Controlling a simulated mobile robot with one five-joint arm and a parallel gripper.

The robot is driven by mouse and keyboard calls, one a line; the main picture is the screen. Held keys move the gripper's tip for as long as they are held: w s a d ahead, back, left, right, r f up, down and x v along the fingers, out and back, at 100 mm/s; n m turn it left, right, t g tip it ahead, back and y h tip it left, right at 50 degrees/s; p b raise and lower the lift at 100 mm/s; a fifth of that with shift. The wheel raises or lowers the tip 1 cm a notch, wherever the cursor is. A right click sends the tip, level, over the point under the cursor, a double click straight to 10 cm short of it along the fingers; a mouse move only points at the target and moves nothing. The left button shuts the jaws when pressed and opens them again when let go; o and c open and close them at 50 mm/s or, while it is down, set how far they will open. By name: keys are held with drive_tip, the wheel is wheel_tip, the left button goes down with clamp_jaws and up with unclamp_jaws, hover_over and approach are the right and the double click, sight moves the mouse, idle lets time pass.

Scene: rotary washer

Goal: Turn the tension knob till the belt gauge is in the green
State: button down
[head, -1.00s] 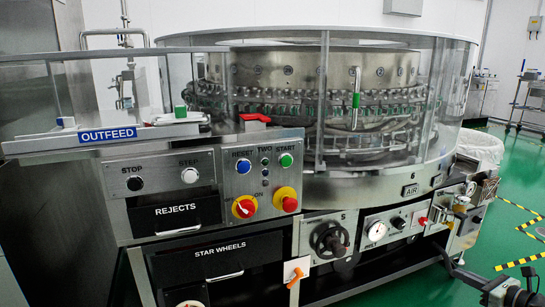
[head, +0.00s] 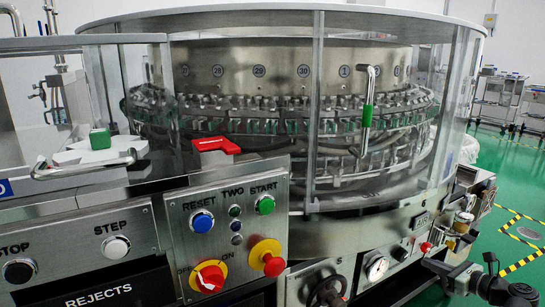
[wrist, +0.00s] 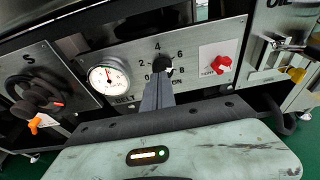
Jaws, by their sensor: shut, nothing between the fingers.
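The tension knob (wrist: 161,66) is black, on a steel panel with a scale of numbers around it in the wrist view. It also shows small in the head view (head: 400,253). My gripper (wrist: 159,84) is shut and empty, its fingertips in front of the knob and overlapping its lower part. I cannot tell whether they touch it. The belt gauge (wrist: 109,79) is a round white dial left of the knob, also in the head view (head: 376,268). Its needle and any green band are too small to read surely.
A red switch (wrist: 219,64) sits right of the knob. A black handwheel (wrist: 36,95) with an orange lever (wrist: 42,122) is at the left. Green floor lies open at right.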

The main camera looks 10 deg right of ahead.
drive_tip(key=shift+w+a, duration=0.3)
drive_tip(key=shift+w, duration=0.9)
drive_tip(key=shift+w+a, duration=0.3)
drive_tip(key=shift+w, duration=0.9)
drive_tip(key=shift+w+a, duration=0.3)
drive_tip(key=shift+w, duration=0.9)
drive_tip(key=shift+d+f, duration=0.1)
drive_tip(key=shift+r+p, duration=0.35)
drive_tip(key=shift+r, duration=0.1)
drive_tip(key=s+d, duration=0.1)
drive_tip(key=s, duration=0.5)
drive_tip(key=shift+d, duration=0.25)
drive_tip(key=shift+w, duration=0.1)
